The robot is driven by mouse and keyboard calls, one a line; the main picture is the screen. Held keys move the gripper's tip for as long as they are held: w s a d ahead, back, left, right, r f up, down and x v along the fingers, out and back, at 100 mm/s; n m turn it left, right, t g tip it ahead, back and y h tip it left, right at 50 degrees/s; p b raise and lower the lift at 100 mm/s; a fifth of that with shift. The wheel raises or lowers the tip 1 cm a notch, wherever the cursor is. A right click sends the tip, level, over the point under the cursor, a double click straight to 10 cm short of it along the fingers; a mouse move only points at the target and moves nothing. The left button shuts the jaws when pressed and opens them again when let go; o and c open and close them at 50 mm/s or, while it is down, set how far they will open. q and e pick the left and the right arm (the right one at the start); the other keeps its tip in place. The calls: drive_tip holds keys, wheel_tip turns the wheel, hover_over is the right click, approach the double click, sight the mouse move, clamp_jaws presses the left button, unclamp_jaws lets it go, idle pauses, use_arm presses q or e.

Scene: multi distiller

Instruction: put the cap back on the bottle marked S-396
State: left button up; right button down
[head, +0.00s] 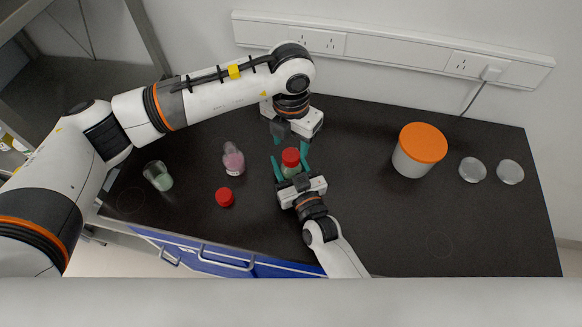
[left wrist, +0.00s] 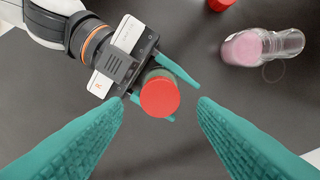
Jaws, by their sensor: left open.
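A bottle (head: 291,172) with greenish contents stands between the fingers of my right gripper (head: 290,160), with a red cap (head: 291,155) on its top. I cannot tell whether those fingers press on it. My left gripper (head: 288,143) is open and empty, pointing down over this bottle; in the left wrist view the red cap (left wrist: 160,97) shows between and beyond its fingers. A clear bottle with pink contents (head: 233,160) stands uncapped to the left. A second red cap (head: 225,197) lies loose on the counter before it. I cannot read any label, so S-396 is not identifiable.
A beaker with green contents (head: 158,176) stands at the left of the black counter (head: 400,230). A white tub with an orange lid (head: 420,150) and two clear round dishes (head: 491,171) are at the right. The right front of the counter is free.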

sight(291, 154)
use_arm(q)
drive_tip(key=shift+f, duration=2.25)
drive_tip(key=c, duration=1)
drive_tip(key=o, duration=1.2)
drive_tip(key=shift+c, duration=0.2)
wheel_tip(291, 154, up, 12)
